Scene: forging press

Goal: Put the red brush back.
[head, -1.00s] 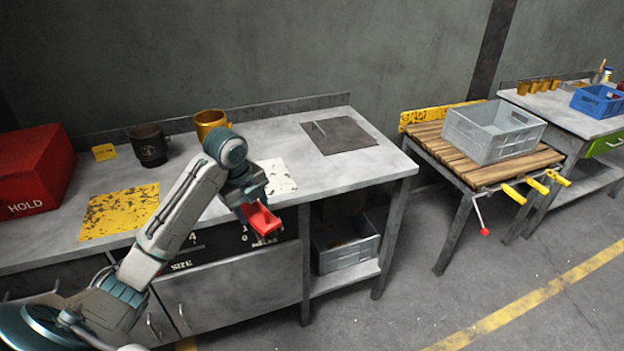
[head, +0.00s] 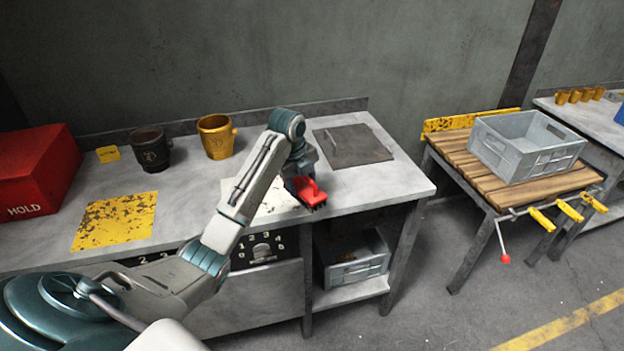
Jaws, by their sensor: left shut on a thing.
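The red brush (head: 311,194) is in my left gripper (head: 303,181), near the front edge of the grey workbench (head: 380,187). The brush has a red body with dark bristles pointing down. The gripper is shut on it; its fingers are partly hidden behind the brush and wrist. The brush is over or beside a white worn patch (head: 268,208) on the bench top. I cannot tell whether its bristles touch the surface. A yellow worn patch (head: 115,220) lies bare further left on the bench. My right gripper is not in view.
A dark mug (head: 150,150), a yellow mug (head: 216,138) and a red HOLD box (head: 38,170) stand on the bench. A dark plate with a handle (head: 352,146) lies behind the brush. A grey crate (head: 525,148) sits on a wooden table to the right.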

